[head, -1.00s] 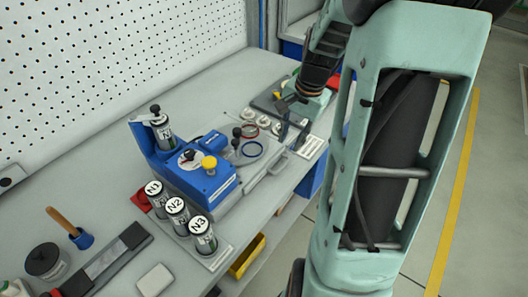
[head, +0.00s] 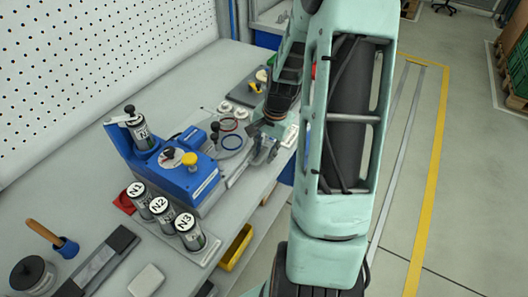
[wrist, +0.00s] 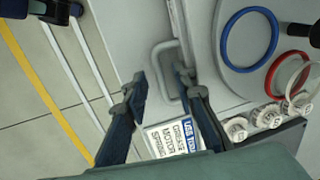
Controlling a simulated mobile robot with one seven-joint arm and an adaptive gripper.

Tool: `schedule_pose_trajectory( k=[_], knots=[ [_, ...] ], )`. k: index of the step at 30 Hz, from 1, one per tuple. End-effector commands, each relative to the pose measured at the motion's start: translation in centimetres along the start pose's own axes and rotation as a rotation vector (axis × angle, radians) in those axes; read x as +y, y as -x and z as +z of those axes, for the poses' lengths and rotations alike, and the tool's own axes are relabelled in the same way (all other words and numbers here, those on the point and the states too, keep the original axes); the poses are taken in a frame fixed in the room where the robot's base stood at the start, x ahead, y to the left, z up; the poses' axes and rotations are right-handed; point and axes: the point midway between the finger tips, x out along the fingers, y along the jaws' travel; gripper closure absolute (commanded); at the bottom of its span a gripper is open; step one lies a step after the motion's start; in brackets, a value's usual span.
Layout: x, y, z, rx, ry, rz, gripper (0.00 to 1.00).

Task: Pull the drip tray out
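The drip tray (head: 238,174) appears as a low grey piece at the blue machine's base, toward the bench's front edge. Its U-shaped grey handle (wrist: 154,64) shows clearly in the wrist view. My gripper (head: 264,150) is over the bench edge by the handle; it also shows in the wrist view (wrist: 162,78). Its two dark fingers are open, and the handle appears between and just beyond the fingertips. Nothing is held. I cannot tell whether a finger touches the handle. The right finger overlaps the handle's right side in the picture.
The blue machine (head: 185,170) stands left of my gripper, with labelled canisters (head: 160,208) in front. A blue ring (wrist: 226,48) and a red ring (wrist: 279,75) lie close to the right finger. A printed label (wrist: 172,139) lies below the fingers. Floor beyond the bench edge is open.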

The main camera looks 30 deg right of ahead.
Motion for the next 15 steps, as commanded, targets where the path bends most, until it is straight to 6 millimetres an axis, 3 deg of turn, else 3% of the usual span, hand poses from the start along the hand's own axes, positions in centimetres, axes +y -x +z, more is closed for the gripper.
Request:
schedule_pose_trajectory(
  k=[9,15],
  knots=[
    [-0.03,-0.23,0.01,0.0,0.0,0.0,0.75],
    [-0.02,-0.22,0.0,0.0,0.0,0.0,0.97]
  ],
)
